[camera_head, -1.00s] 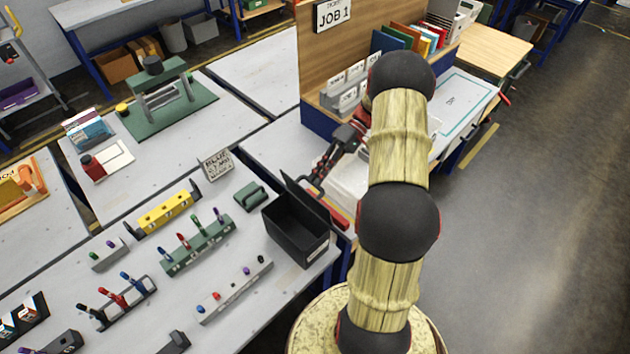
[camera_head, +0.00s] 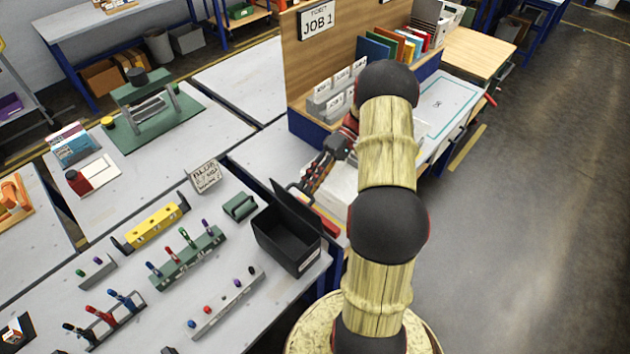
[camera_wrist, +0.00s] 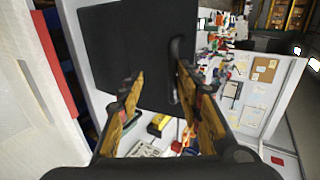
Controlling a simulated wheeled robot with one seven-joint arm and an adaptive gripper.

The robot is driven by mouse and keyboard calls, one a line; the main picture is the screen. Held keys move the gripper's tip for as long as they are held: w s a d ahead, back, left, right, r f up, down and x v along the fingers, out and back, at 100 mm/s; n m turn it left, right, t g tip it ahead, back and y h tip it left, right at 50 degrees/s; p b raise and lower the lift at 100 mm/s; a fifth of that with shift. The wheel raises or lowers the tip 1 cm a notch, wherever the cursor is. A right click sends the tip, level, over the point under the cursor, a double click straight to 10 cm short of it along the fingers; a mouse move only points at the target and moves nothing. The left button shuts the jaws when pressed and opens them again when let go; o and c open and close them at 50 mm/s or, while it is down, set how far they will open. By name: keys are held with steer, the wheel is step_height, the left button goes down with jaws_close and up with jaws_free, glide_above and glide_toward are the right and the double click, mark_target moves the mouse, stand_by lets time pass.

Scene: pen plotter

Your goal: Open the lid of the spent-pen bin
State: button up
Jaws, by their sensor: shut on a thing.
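The spent-pen bin (camera_head: 287,245) is a black open-topped box near the right edge of the front table. Its black lid (camera_head: 297,208) stands steeply raised along the bin's far right side, and the bin's dark inside shows. My gripper (camera_head: 308,184) is just behind the lid, on its far right side, partly hidden by the lid. In the wrist view the lid (camera_wrist: 125,45) is a dark panel ahead of my gripper (camera_wrist: 158,82). A black handle (camera_wrist: 177,65) on the lid lies by the right fingertip. My gripper is shut on the lid; the exact contact is hard to see.
A green block (camera_head: 240,206) and a small sign (camera_head: 205,176) stand left of the bin. A green pen rack (camera_head: 187,258) and a grey pen strip (camera_head: 227,303) are nearby. A wooden board (camera_head: 310,60) rises behind my arm. Open floor lies right.

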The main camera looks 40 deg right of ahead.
steer(key=o, duration=0.5)
steer(key=shift+s+a+f, duration=0.1)
steer(key=shift+a+f, duration=0.35)
steer(key=shift+f, duration=0.35)
steer(key=shift+d+r, duration=0.15)
steer(key=shift+d, duration=0.15)
steer(key=shift+c, duration=0.8)
steer(key=v, duration=1.2)
steer(key=shift+r, duration=0.3)
